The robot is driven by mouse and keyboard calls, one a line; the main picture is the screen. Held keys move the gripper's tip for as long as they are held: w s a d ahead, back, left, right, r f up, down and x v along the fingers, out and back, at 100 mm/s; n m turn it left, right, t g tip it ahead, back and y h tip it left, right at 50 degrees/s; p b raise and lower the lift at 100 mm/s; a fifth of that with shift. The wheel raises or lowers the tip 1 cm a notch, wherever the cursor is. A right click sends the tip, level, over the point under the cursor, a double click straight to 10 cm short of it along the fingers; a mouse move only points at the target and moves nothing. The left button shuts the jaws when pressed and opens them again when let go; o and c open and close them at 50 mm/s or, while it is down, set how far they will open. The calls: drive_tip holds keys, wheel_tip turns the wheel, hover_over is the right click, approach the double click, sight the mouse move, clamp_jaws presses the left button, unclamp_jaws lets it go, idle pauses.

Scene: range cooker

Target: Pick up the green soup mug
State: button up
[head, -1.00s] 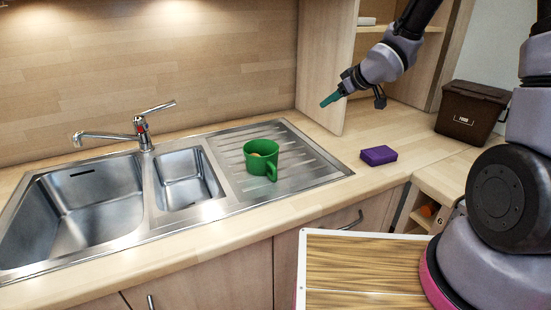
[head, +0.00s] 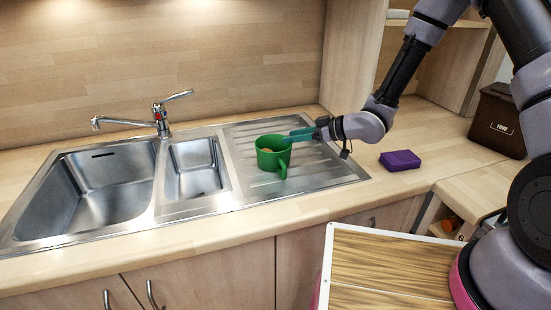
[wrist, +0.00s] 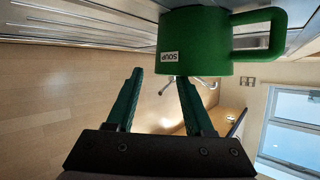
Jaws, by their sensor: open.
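The green soup mug (head: 272,154) stands upright on the ribbed steel drainboard, with its handle toward the front right in the head view. In the wrist view the mug (wrist: 194,45) shows a white label reading SOUP and a handle to the right. My gripper (head: 291,138) is at the mug's right side, close to its rim, pointing left. In the wrist view my gripper (wrist: 160,80) is open, its two green fingers apart. The right finger is near the mug's wall; I cannot tell whether it touches. Nothing is between the fingers.
A purple block (head: 400,160) lies on the counter right of the drainboard (head: 325,178). A brown bin (head: 498,122) stands farther right. The sink bowls (head: 105,190) and faucet (head: 160,118) are at left. A wooden cabinet panel (head: 350,60) rises behind my gripper.

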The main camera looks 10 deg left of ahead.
sight(279, 150)
drive_tip(key=x, duration=0.5)
drive_tip(key=shift+a+f, duration=0.1)
drive_tip(key=shift+a, duration=0.1)
clamp_jaws()
